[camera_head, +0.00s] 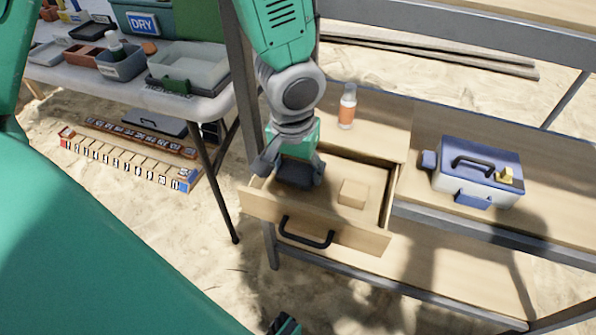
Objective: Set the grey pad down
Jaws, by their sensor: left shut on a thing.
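My left gripper (292,170) reaches down from the top into the left part of an open wooden drawer (370,238). It is shut on the dark grey pad (296,174), which shows between its fingers. The pad is within the drawer's outline, left of a small light wooden block (352,193). The fingers hide part of the pad, and I cannot tell whether it touches the drawer's floor.
The drawer has a black handle (306,233). On the shelf (385,115) behind it stands an orange-and-white bottle (347,107). A blue-and-white case (477,172) stands to the right. A metal post (240,80) rises left of the arm. A table (190,99) with trays is farther left.

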